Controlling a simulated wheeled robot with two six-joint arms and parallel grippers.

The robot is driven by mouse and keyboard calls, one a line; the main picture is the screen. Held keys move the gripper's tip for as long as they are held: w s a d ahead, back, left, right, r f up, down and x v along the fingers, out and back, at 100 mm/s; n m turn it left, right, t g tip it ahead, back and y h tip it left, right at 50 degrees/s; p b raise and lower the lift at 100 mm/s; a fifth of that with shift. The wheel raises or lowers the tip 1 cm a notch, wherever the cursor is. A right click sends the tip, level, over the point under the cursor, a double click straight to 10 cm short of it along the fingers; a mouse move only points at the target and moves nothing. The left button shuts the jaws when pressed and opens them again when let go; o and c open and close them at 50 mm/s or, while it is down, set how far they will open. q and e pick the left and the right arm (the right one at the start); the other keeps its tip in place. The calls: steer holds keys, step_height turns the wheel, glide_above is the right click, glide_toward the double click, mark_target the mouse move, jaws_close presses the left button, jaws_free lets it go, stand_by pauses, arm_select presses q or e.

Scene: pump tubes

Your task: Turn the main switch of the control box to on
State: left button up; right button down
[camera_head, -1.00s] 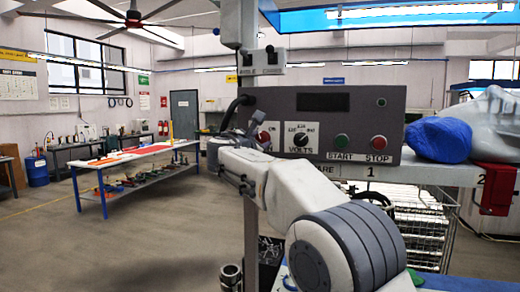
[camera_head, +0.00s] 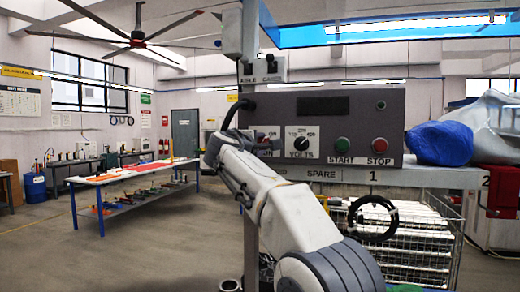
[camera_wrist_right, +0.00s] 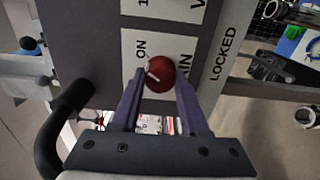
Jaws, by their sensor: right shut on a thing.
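The control box (camera_head: 345,106) is grey, with a dark display, a volts dial, and start and stop buttons. Its main switch is a red round knob (camera_wrist_right: 161,75) with a white mark, seen in the right wrist view beside a white label reading ON. The mark slants toward the picture's upper left; its exact setting is hard to tell. My right gripper (camera_wrist_right: 160,77) has its two fingers on either side of the knob, shut on it. In the head view my right gripper (camera_head: 257,146) is at the box's lower left, largely hiding the knob. My left gripper is not in view.
A black cable (camera_wrist_right: 68,122) loops close beside my right gripper in the wrist view. A blue wrapped bundle (camera_head: 440,143) lies right of the box on the shelf. A wire basket (camera_head: 410,235) stands below. A workbench (camera_head: 128,182) stands at the left, with open floor before it.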

steer(key=shift+f+m, duration=0.1)
steer(key=shift+m, duration=1.1)
steer(key=shift+b, duration=0.3)
steer(key=shift+c, duration=2.1)
jaws_free()
steer(key=b+v, duration=0.5)
steer(key=v, duration=0.5)
steer(key=shift+s+b, duration=0.25)
steer(key=shift+b, duration=0.15)
